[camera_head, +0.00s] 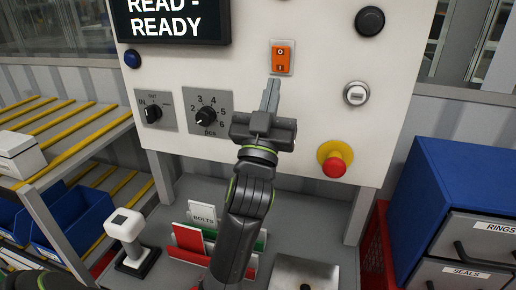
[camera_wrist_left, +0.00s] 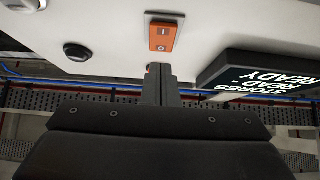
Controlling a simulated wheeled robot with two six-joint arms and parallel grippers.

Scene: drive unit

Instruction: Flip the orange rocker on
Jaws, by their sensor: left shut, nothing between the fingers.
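The orange rocker (camera_head: 281,59) sits on a small light plate near the top middle of the white panel. It has a mark at its top and a mark at its bottom. My left gripper (camera_head: 271,88) is shut and empty, with its fingertips just below the rocker in the head view. In the left wrist view the rocker (camera_wrist_left: 163,37) appears beyond the fingertips (camera_wrist_left: 157,68), and a gap shows between them. I cannot tell whether the fingertips touch the panel. My right gripper is not in view.
The white panel (camera_head: 250,75) also carries a display (camera_head: 168,18), a blue button (camera_head: 132,59), two selector knobs (camera_head: 206,116), a black button (camera_head: 370,20), a key switch (camera_head: 356,94) and a red emergency button (camera_head: 335,164).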

